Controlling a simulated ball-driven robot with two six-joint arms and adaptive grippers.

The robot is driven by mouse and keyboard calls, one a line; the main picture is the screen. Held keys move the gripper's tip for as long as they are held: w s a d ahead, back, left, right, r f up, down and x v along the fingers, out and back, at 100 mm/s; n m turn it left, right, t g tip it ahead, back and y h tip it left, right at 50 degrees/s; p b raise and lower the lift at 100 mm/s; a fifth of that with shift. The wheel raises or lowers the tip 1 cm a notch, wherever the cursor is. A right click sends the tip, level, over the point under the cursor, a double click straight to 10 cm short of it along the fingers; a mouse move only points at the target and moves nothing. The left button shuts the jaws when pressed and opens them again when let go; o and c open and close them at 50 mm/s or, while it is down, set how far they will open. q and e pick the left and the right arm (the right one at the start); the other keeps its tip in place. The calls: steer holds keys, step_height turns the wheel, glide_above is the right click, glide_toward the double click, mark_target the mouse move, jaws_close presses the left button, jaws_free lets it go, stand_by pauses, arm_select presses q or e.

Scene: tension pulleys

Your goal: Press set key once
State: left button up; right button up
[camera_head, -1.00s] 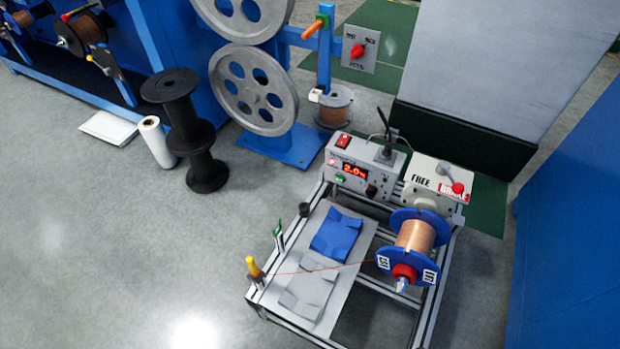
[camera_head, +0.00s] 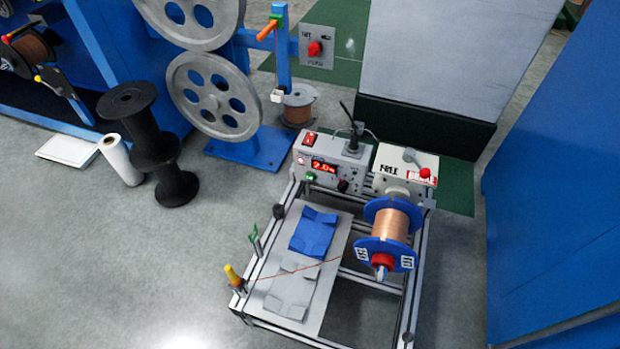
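A grey control box (camera_head: 350,172) stands at the back of a metal frame bench, right of the picture's middle. Its red lit display (camera_head: 324,168) appears to read 2.0. A small green key (camera_head: 311,177) sits below the display's left end. The labels on the box are too small to read, so I cannot tell which control is the set key. Neither gripper is in view.
A copper wire spool with blue flanges (camera_head: 392,233) sits on the bench's right side, its thin wire running left to a yellow-tipped guide (camera_head: 233,277). A lever box (camera_head: 404,170) stands beside the control box. A blue cabinet (camera_head: 560,200) fills the right. Open floor (camera_head: 120,270) lies left.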

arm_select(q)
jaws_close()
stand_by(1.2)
